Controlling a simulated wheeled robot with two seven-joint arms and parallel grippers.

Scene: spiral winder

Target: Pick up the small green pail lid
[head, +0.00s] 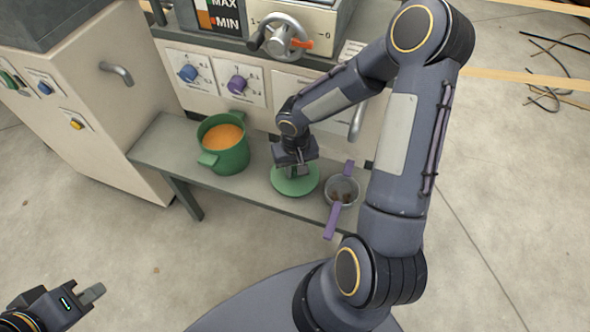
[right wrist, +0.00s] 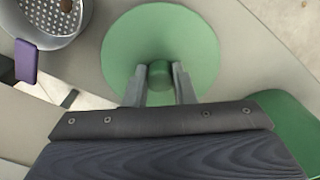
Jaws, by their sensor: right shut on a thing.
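The small green pail lid (head: 294,183) is a round disc on the grey bench, between the green pail and the sieve. In the right wrist view the lid (right wrist: 125,50) shows from above with a knob (right wrist: 160,80) at its middle. My right gripper (head: 296,168) is over the lid, and its two fingers (right wrist: 160,82) are shut on the knob from both sides. I cannot tell whether the lid touches the bench. My left gripper (head: 93,293) is far off at the lower left, over the floor; its jaw opening does not show clearly.
A green pail (head: 228,158) with orange contents stands on the bench (head: 170,150) left of the lid. A metal sieve (head: 343,186) with purple handles lies to the right, near the front edge. The machine panel (head: 215,82) with knobs rises behind.

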